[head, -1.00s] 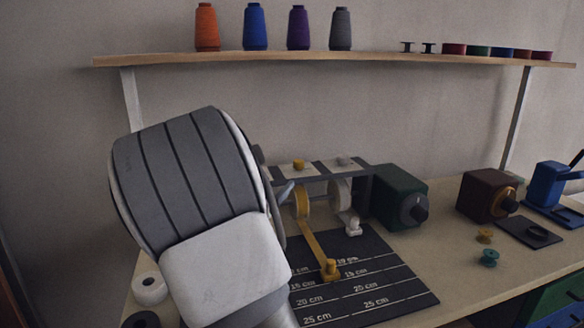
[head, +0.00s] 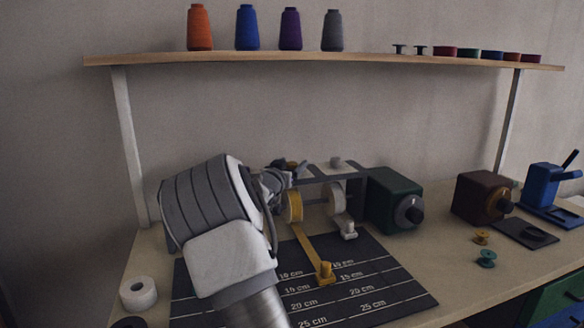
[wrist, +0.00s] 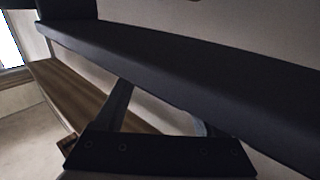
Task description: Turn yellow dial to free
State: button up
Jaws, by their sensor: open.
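A stand with a dark top bar (head: 322,180) holds a roll of yellow ribbon (head: 293,207) and a roll of white ribbon (head: 335,196). The yellow dial (head: 292,164) sits on top of the bar above the yellow roll and is mostly hidden by my gripper, so its setting cannot be read. The white dial (head: 337,162) is to its right. My gripper (head: 284,173) is open and empty at the left end of the stand, close to the yellow dial; contact cannot be told. In the wrist view, a dark slab crosses beyond my fingers (wrist: 165,112); no dial shows there.
Yellow ribbon (head: 310,245) runs forward to a clip (head: 325,273) on the dark measuring mat (head: 370,280). A green box with a black knob (head: 393,200) stands right of the stand. A shelf with spools (head: 320,57) hangs above. A white roll (head: 138,293) lies front left.

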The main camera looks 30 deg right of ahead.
jog(key=shift+w+d, duration=0.1)
jog(key=shift+d, duration=0.05)
grip_shut()
dwell(0.4)
